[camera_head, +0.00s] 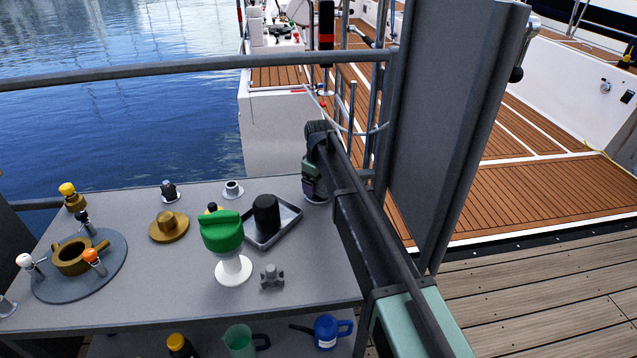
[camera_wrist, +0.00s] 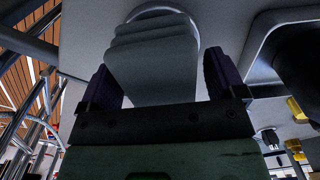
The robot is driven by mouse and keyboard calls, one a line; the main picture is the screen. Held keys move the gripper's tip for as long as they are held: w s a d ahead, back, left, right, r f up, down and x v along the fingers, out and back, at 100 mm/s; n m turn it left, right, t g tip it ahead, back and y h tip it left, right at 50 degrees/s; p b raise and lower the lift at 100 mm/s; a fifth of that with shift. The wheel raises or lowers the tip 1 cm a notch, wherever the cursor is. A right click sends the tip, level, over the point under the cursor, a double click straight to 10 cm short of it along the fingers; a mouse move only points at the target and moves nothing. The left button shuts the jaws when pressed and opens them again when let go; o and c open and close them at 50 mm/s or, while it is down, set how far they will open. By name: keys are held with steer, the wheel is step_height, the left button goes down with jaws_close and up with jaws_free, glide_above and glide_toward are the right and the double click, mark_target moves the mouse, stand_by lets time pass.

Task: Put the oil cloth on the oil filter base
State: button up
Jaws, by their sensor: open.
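My gripper (camera_wrist: 160,80) is open, with one dark finger on each side of a grey, layered, folded piece that looks like the oil cloth (camera_wrist: 152,50). The cloth is at a pale round dish (camera_wrist: 193,17). I cannot tell whether the fingers touch it. In the head view my gripper (camera_head: 314,184) is at the table's back right corner and hides most of the cloth. A brass ring-shaped housing (camera_head: 73,262) on a round grey plate (camera_head: 112,262), with several small valves around it, stands at the left; it may be the oil filter base.
A black cylinder (camera_head: 266,214) stands in a grey tray (camera_head: 290,226) left of my gripper. A green-topped white stand (camera_head: 223,233), a brass flanged disc (camera_head: 169,227) and a grey knob (camera_head: 272,277) are on the table (camera_head: 150,290). A rail (camera_head: 150,75) runs behind.

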step_height(320, 180, up, 12)
steer(key=p, duration=1.1)
steer(key=shift+p, duration=0.35)
steer(key=s+d+m, duration=0.4)
steer(key=s+d, duration=0.4)
steer(key=s, duration=0.3)
steer(key=s+d+m, duration=0.4)
steer(key=s+d, duration=0.3)
steer(key=s, duration=0.4)
steer(key=s+d+m, duration=0.3)
steer(key=s+d, duration=0.5)
steer(key=s, duration=0.4)
step_height(320, 180, up, 13)
steer(key=p, duration=1.2)
steer(key=shift+w+a+p, duration=0.2)
steer(key=shift+w+p, duration=0.15)
steer(key=shift+w, duration=0.05)
